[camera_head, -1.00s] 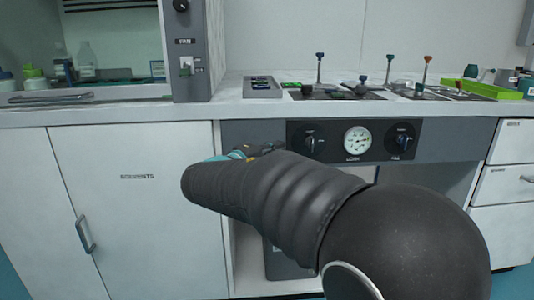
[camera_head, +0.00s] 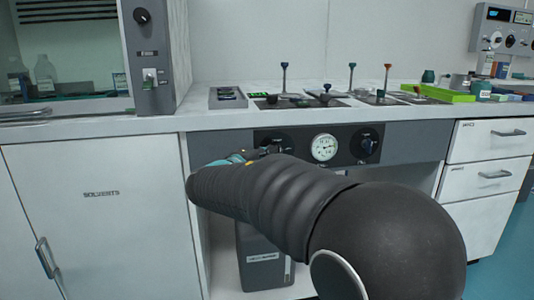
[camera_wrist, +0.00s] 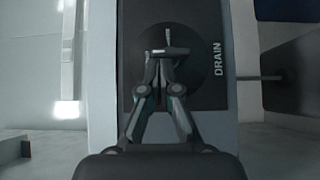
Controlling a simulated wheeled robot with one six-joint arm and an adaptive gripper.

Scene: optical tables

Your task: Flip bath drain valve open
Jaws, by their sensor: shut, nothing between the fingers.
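The drain valve shows in the wrist view as a dark round dial (camera_wrist: 203,70) on a dark panel, with the word DRAIN beside it. A small grey lever (camera_wrist: 168,34) stands out at the dial, just beyond my fingertips. My gripper (camera_wrist: 166,54) is shut and empty, its fingertips in front of the dial close to the lever; I cannot tell whether they touch it. In the head view my arm hides most of my gripper, which is by the left knob (camera_head: 277,141) of the control panel.
The panel also carries a round white gauge (camera_head: 324,147) and a right knob (camera_head: 366,146). Above is a white bench top (camera_head: 400,112) with several coloured-capped valves. A solvents cabinet (camera_head: 90,215) stands left, drawers (camera_head: 492,140) right. A dark container (camera_head: 262,250) stands below.

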